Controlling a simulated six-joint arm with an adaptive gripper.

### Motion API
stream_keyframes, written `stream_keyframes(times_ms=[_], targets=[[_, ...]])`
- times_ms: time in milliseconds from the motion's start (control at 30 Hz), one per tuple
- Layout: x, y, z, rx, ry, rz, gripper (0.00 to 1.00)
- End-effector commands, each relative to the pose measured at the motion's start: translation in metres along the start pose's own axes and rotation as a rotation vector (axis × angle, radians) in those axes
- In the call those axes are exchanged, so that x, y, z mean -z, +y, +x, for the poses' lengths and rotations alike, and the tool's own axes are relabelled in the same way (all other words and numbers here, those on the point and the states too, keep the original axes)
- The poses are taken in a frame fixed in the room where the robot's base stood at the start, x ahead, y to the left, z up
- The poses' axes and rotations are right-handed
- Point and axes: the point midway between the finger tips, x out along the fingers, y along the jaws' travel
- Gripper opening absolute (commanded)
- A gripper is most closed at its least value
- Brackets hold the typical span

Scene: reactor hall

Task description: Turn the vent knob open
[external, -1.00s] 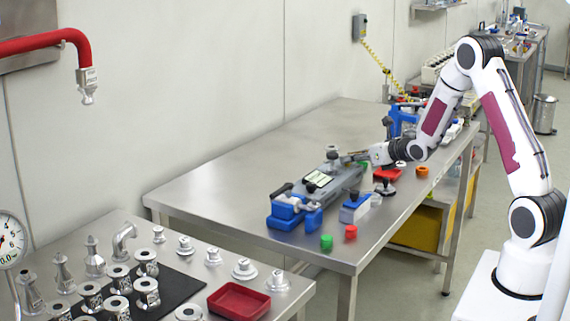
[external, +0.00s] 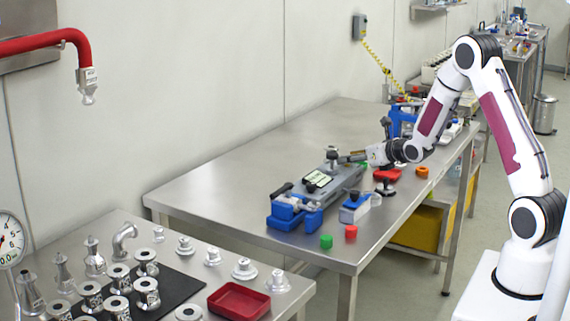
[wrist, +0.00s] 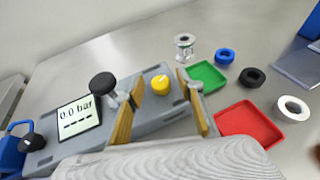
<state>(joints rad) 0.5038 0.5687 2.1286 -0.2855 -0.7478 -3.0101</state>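A grey pump-like unit (external: 342,181) with a display reading 0.0 bar lies on the steel table. In the wrist view its display (wrist: 79,116) is at the left, with a round black knob (wrist: 103,84) beside it. A yellow knob (wrist: 160,84) with a small pale mark sits on the unit's top, right of the black knob. My gripper (wrist: 161,76) is open, its two tan fingers on either side of the yellow knob in the picture. I cannot tell whether they touch it. In the external view my gripper (external: 354,156) is over the unit's far end.
A green tray (wrist: 208,76), a red tray (wrist: 250,121) and blue, black and white rings lie right of the unit. Blue clamp-like parts (external: 290,213) are at its near end. The table's left part (external: 240,155) is clear.

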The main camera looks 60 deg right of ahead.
Motion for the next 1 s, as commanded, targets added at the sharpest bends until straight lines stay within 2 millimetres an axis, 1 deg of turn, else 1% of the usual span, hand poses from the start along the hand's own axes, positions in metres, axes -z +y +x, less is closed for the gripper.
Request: stream_keyframes(times_ms=[267, 467, 667, 1000], targets=[[0.0, 0.0, 0.0, 0.0, 0.001, 0.0, 0.37], [0.0, 0.0, -0.005, 0.0, 0.0, 0.0, 0.37], [0.0, 0.0, -0.02, 0.0, 0.0, 0.0, 0.37], [0.0, 0.0, -0.058, 0.0, 0.0, 0.0, 0.37]])
